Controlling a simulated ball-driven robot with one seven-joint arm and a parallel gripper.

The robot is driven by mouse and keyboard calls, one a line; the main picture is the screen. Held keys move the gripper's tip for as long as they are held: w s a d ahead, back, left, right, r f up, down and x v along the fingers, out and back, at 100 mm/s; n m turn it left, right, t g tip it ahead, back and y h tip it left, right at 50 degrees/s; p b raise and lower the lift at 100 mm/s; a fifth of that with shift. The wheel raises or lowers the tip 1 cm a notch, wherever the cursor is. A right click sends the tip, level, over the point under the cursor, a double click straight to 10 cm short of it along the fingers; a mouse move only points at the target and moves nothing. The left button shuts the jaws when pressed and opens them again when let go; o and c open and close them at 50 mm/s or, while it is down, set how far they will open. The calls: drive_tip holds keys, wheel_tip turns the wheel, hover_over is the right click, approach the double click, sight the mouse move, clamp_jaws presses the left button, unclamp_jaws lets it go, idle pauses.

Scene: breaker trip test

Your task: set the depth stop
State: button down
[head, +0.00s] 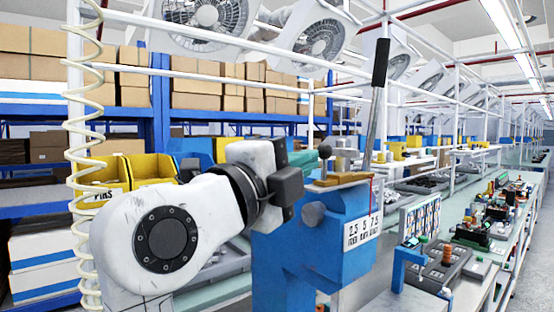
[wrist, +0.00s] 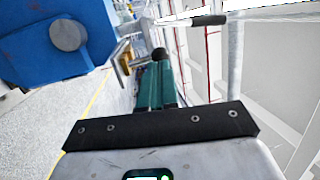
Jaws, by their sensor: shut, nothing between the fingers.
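A blue machine body (head: 330,250) stands right of my arm, with a white scale plate (head: 362,228) marked 2.5, 5 and 7.5. A thin red line shows near the 7.5 end. A round grey knob (head: 313,214) is on its side; the knob also shows in the wrist view (wrist: 68,33). A small dark ball (head: 325,150) on a stem rises beside the machine's top. My gripper (head: 303,158) is shut and empty; its green fingers (wrist: 156,85) point toward the dark ball (wrist: 158,53). I cannot tell whether they touch it.
A long lever with a black grip (head: 381,62) stands up from the machine. Yellow bins (head: 152,168) and stacked boxes are behind my arm. A display panel (head: 420,218) and a bench (head: 480,262) with parts lie to the right. A coiled hose (head: 80,150) hangs at left.

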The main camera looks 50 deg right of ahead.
sight(327, 157)
drive_tip(key=shift+x, duration=0.9)
drive_tip(key=shift+f, duration=0.1)
drive_tip(key=d+b, duration=0.1)
drive_tip(key=d, duration=0.1)
drive_tip(key=s+d, duration=0.1)
drive_tip(key=d, duration=0.1)
drive_tip(key=shift+f+b, duration=0.1)
drive_tip(key=shift+b, duration=0.25)
drive_tip(key=shift+a, duration=0.1)
drive_tip(key=shift+a, duration=0.1)
drive_tip(key=shift+a, duration=0.25)
drive_tip(key=s+b+v, duration=0.1)
drive_tip(key=b+v, duration=0.1)
drive_tip(key=v, duration=0.8)
drive_tip(key=shift+w+a+b, duration=0.2)
drive_tip(key=shift+w+b, duration=0.2)
drive_tip(key=shift+w, duration=0.1)
